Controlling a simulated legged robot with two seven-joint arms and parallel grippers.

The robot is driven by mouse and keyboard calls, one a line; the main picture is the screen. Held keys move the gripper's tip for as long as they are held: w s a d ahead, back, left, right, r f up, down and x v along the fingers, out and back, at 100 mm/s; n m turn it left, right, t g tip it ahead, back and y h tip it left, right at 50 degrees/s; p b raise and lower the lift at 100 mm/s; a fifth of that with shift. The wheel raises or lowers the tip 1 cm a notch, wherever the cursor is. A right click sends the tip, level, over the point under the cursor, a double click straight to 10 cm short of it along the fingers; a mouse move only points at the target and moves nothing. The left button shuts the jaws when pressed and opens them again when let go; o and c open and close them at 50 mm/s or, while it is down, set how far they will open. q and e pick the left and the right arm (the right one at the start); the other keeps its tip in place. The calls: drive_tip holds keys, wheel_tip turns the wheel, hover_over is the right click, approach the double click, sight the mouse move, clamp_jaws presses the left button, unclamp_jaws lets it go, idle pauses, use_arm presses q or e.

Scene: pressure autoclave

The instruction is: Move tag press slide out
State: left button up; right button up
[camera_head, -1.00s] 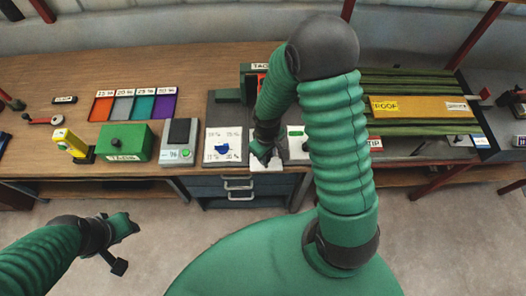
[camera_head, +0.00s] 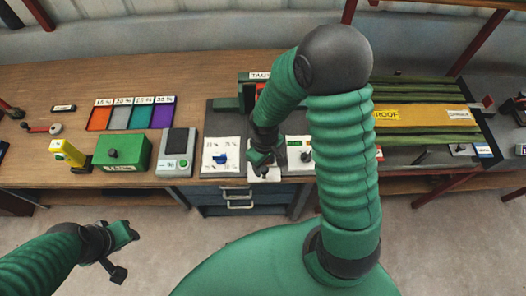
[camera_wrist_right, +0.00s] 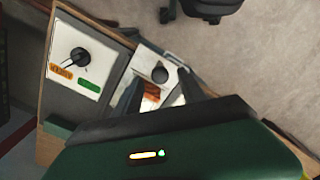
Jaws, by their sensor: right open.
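The tag press is the dark green block with a partly visible "TAG" label (camera_head: 259,76) at the back centre of the bench, largely hidden by my right arm. A white slide plate (camera_head: 264,175) shows at the bench's front edge. In the right wrist view the slide plate (camera_wrist_right: 151,104) carries a round black knob (camera_wrist_right: 159,74) and an orange-brown patch. My right gripper (camera_head: 262,166) is over this plate, its dark open fingers (camera_wrist_right: 165,90) on either side of it; I cannot tell whether they touch. My left gripper (camera_head: 124,252) is open and empty, away from the bench.
A dial panel (camera_head: 299,141) is right of the slide, and a panel with a blue knob (camera_head: 220,158) is left. A grey scale (camera_head: 177,155), green box (camera_head: 122,153) and coloured trays (camera_head: 130,113) stand further left. Drawers (camera_head: 238,198) lie below.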

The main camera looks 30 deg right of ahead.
wheel_tip(320, 180, up, 5)
drive_tip(key=shift+w+r, duration=0.1)
drive_tip(key=shift+r, duration=0.1)
wheel_tip(320, 180, up, 9)
drive_tip(key=a, duration=0.2)
use_arm(q)
drive_tip(key=f+b, duration=0.4)
drive_tip(key=b, duration=0.1)
drive_tip(key=shift+s+a+f, duration=0.1)
drive_tip(key=shift+a+f, duration=0.1)
drive_tip(key=shift+f, duration=0.2)
use_arm(e)
drive_tip(key=s+a+f+m+t, duration=0.2)
drive_tip(key=s+f, duration=0.1)
drive_tip(key=f, duration=0.5)
drive_tip(key=shift+s+f+m+t, duration=0.2)
drive_tip(key=shift+f+m+t, duration=0.1)
use_arm(q)
drive_tip(key=shift+d, duration=0.2)
use_arm(e)
drive_tip(key=shift+d, duration=0.15)
use_arm(q)
drive_tip(key=shift+a, duration=0.2)
use_arm(e)
drive_tip(key=shift+a, duration=0.2)
